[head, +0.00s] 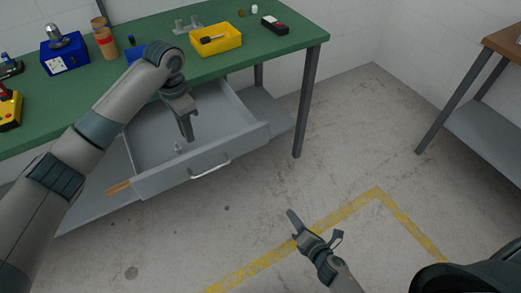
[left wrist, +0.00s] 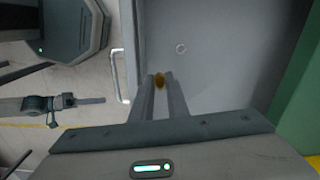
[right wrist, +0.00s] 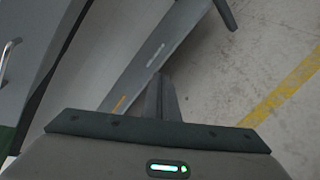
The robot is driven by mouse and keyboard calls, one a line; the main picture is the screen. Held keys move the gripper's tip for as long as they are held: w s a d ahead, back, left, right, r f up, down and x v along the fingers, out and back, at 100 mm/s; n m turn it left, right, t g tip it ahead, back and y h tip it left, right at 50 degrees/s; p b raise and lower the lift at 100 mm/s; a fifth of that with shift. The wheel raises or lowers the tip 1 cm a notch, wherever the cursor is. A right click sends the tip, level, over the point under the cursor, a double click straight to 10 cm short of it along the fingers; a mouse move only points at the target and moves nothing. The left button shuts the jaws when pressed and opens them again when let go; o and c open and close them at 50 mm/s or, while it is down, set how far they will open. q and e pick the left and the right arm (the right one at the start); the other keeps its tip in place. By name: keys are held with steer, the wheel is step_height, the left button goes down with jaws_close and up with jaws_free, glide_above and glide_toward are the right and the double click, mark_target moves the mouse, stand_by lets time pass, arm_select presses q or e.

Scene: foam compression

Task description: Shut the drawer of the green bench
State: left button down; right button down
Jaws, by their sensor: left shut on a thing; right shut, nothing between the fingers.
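The green bench (head: 275,45) has its grey drawer (head: 225,105) pulled out toward me. The drawer front carries a silver handle (head: 211,168), which also shows in the left wrist view (left wrist: 120,75). My left gripper (head: 187,138) points down over the open drawer, shut on a small brown thing (left wrist: 159,80). My right gripper (head: 291,215) is shut and empty, in front of the drawer and to the right of the handle.
A yellow bin (head: 215,39), a blue box (head: 64,55) and several tools stand on the bench top. A wooden-coloured thing (head: 118,188) lies on the grey lower shelf (head: 90,210). The floor (head: 330,170) in front and to the right is clear, with a yellow line.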

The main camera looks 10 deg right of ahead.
mark_target(255, 141)
arm_select(q)
steer(key=shift+f+b, duration=0.3)
steer(key=shift+f, duration=0.05)
steer(key=shift+s+a+f, duration=0.1)
steer(key=shift+s+f, duration=0.05)
steer(key=shift+f, duration=0.1)
arm_select(e)
steer(key=w+a+r+n+t+y, duration=0.1)
steer(key=r+n+t, duration=0.1)
steer(key=r+n, duration=0.4)
steer(key=w+a+r+n+t+y, duration=0.1)
steer(key=r+n, duration=0.5)
steer(key=r, duration=0.8)
steer(key=shift+w+a+r+n+t+y, duration=0.3)
steer(key=shift+w+a+n+t+y, duration=0.15)
steer(key=shift+a, duration=0.35)
steer(key=shift+w, duration=0.1)
